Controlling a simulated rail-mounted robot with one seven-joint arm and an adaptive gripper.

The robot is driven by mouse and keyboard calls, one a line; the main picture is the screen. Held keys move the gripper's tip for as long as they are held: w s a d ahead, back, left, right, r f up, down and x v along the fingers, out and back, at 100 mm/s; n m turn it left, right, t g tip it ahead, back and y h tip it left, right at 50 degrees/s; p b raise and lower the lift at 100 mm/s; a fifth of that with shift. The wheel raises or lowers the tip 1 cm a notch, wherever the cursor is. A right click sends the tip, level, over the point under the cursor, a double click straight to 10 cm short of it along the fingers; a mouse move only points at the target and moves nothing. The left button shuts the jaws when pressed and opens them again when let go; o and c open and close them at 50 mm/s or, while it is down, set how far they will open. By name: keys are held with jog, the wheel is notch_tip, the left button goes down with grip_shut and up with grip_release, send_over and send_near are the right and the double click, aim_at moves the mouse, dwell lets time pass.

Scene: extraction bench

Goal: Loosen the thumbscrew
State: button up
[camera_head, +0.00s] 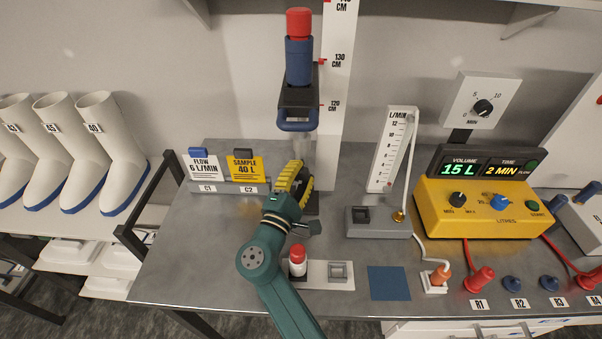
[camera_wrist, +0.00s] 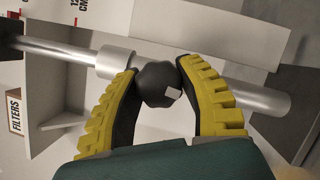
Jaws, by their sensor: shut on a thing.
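The thumbscrew (camera_wrist: 160,84) is a dark, faceted knob with a small pale mark, seen in the wrist view in front of a metal rod (camera_wrist: 255,98). A light collar (camera_wrist: 115,62) sits around the rod beside the knob. My gripper (camera_wrist: 158,85) has yellow ribbed fingers, shut on the knob from both sides. In the head view my gripper (camera_head: 293,180) is over the back middle of the bench, below a blue holder (camera_head: 297,120). The knob is hidden there behind my fingers.
A blue cylinder with a red cap (camera_head: 299,60) stands in the holder by a height scale (camera_head: 334,90). A red-capped vial (camera_head: 298,260) stands near my arm. Cards (camera_head: 243,167) are at left, a flow meter (camera_head: 392,150) and yellow pump (camera_head: 480,207) at right. Bare bench (camera_head: 190,250) lies left.

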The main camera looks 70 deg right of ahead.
jog(key=o, duration=1.2)
jog(key=a, duration=0.4)
jog(key=a+f, duration=0.1)
jog(key=a, duration=0.3)
jog(key=a+f, duration=0.1)
jog(key=a, duration=0.3)
jog(key=shift+s, duration=0.1)
